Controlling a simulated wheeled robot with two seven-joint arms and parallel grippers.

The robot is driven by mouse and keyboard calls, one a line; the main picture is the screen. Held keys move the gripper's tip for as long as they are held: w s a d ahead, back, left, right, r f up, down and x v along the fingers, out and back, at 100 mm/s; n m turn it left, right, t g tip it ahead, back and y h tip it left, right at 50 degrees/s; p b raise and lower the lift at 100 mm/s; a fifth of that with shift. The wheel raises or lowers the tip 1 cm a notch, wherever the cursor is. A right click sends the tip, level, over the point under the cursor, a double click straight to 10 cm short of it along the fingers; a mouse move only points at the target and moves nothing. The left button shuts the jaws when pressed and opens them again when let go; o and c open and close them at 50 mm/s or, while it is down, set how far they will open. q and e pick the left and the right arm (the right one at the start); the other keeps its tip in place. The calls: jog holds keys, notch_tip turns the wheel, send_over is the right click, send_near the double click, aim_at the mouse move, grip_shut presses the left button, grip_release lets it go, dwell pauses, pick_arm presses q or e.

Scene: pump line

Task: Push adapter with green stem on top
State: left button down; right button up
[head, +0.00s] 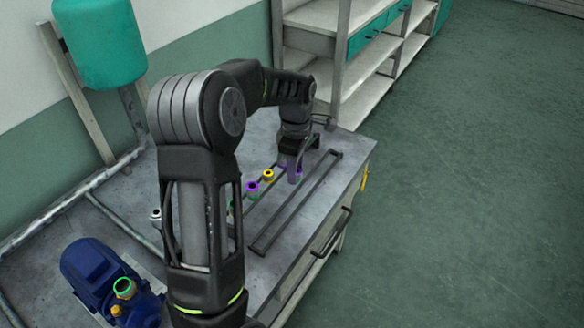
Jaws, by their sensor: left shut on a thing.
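My left gripper (294,174) is at the far end of the workbench, pointing down beside a row of small coloured adapters. It is shut on a small adapter, mostly hidden by the fingers, with a bit of purple showing at their edge. A purple-topped adapter (252,187) with green below it and a yellow-topped adapter (268,175) stand in the row, nearer to me. Green of another piece is partly hidden behind my left arm. The blue pump (88,266) stands at lower left, with a green ring (124,287) on top. My right gripper is not in view.
An empty dark rail frame (296,204) lies on the grey workbench (338,192) right of the row. A small white fitting (155,214) is left of my arm. Shelves (352,98) stand behind, and a teal tank (100,42) at upper left. Floor on the right is clear.

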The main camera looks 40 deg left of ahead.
pick_arm(q)
jog(key=w+d+m, duration=0.2)
jog(key=d+m, duration=0.9)
jog(key=w+d+r+m, duration=0.1)
jog(key=d+m, duration=0.9)
jog(key=shift+w+d+m, duration=0.35)
jog(key=shift+m, duration=0.05)
